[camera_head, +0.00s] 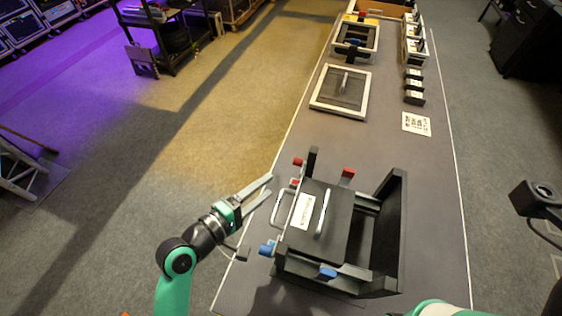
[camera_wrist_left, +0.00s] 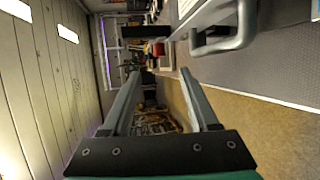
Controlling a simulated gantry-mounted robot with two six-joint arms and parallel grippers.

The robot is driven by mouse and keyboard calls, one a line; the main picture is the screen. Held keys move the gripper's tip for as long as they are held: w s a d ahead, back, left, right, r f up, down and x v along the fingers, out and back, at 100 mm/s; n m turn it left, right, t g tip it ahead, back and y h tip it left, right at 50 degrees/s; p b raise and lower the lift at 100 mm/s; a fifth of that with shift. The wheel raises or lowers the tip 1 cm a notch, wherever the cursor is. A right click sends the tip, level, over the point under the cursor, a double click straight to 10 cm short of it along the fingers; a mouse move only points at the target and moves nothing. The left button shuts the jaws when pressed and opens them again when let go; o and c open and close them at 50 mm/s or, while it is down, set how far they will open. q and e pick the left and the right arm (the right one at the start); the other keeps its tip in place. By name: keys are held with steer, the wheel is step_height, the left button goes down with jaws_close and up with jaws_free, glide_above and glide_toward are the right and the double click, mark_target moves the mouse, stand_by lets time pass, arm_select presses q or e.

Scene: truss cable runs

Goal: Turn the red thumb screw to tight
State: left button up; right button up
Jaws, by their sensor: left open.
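A black box-like unit (camera_head: 335,213) with a labelled top and metal handles sits at the near end of the table. It has a red knob (camera_head: 298,161) at its far left corner, another red knob (camera_head: 295,182) just below that, and a red knob (camera_head: 347,173) at its far edge. I cannot tell which is the red thumb screw. My left gripper (camera_head: 271,185) is open and empty, just left of the unit and apart from the red knobs. In the left wrist view, its open fingers (camera_wrist_left: 160,76) have a small red spot (camera_wrist_left: 157,49) beyond them. My right gripper is out of view.
Blue knobs (camera_head: 266,248) (camera_head: 328,272) sit on the unit's near side. A grey side handle (camera_head: 283,208) stands close to the left fingers. A framed panel (camera_head: 340,91), black blocks (camera_head: 413,86) and a printed card (camera_head: 416,123) lie farther along the table. Open floor lies left.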

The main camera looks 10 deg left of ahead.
mark_target(294, 164)
arm_select(q)
steer(key=b+x, duration=0.5)
steer(key=x, duration=0.5)
steer(key=shift+w+f, duration=0.15)
steer(key=shift+w, duration=0.15)
steer(key=shift+w+d+b, duration=0.2)
steer(key=shift+w+b, duration=0.1)
steer(key=shift+w, duration=0.1)
jaws_close()
